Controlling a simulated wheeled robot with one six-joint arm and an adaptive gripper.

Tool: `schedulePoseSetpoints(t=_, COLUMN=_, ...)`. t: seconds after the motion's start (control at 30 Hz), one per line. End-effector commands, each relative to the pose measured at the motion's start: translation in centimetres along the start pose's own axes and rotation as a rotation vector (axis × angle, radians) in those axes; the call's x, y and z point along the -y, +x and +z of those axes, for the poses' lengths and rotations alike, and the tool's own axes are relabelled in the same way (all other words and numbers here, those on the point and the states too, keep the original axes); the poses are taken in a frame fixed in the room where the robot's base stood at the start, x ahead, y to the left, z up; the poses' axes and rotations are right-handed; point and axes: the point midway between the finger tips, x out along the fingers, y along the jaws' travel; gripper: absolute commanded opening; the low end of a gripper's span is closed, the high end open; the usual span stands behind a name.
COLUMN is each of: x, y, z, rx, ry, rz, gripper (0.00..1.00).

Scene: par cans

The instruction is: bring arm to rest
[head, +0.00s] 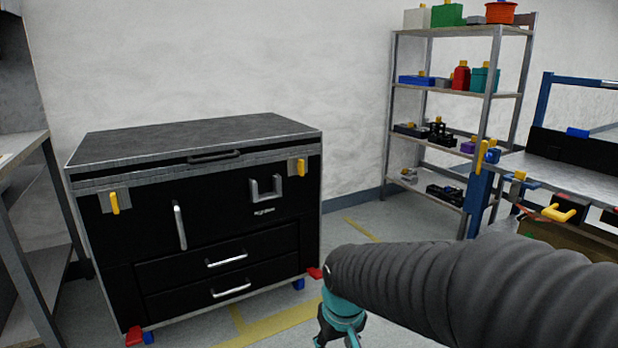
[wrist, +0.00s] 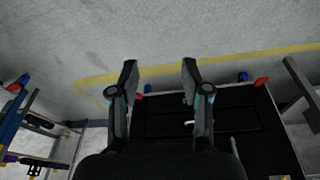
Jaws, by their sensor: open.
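My gripper (wrist: 158,78) is open and empty in the wrist view, its two dark fingers apart with grey floor showing beyond them. In the head view my arm reaches in from the lower right in a dark ribbed sleeve. Its teal end points down at the bottom middle, in front of and to the right of the black cabinet (head: 215,236); the fingertips are out of frame there. The cabinet also shows in the wrist view (wrist: 240,121), beyond the fingers. No contact between the gripper and anything is visible.
A metal shelf (head: 457,93) with bins and small items stands at the back right. A workbench (head: 577,174) with yellow handles is at the right. A grey table (head: 28,143) edges in at the left. Floor with yellow lines (head: 268,326) lies open between them.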

Motion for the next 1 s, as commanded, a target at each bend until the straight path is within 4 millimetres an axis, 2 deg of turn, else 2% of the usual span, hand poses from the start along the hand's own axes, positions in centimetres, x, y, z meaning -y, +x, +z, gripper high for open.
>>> schedulePoseSetpoints(t=0.03, x=-0.7, y=-1.7, z=1.6, rx=0.003, ry=0.022, rz=0.002, gripper=0.47)
schedulePoseSetpoints(t=0.2, x=-2.3, y=-5.5, z=6.7, rx=0.01, ry=0.092, rz=0.004, gripper=0.47)
schedulePoseSetpoints(t=0.4, x=-3.7, y=-9.4, z=11.0, rx=-0.057, ry=0.176, rz=0.017, gripper=0.47)
schedulePoseSetpoints(t=0.53, x=-4.6, y=-11.8, z=12.5, rx=-0.134, ry=0.224, rz=0.037, gripper=0.47)
schedulePoseSetpoints(t=0.7, x=-5.7, y=-14.8, z=13.1, rx=-0.225, ry=0.269, rz=0.065, gripper=0.47)
schedulePoseSetpoints(t=0.83, x=-6.2, y=-15.9, z=13.3, rx=-0.254, ry=0.293, rz=0.078, gripper=0.47)
schedulePoseSetpoints(t=1.0, x=-6.4, y=-15.8, z=13.3, rx=-0.251, ry=0.299, rz=0.08, gripper=0.47)
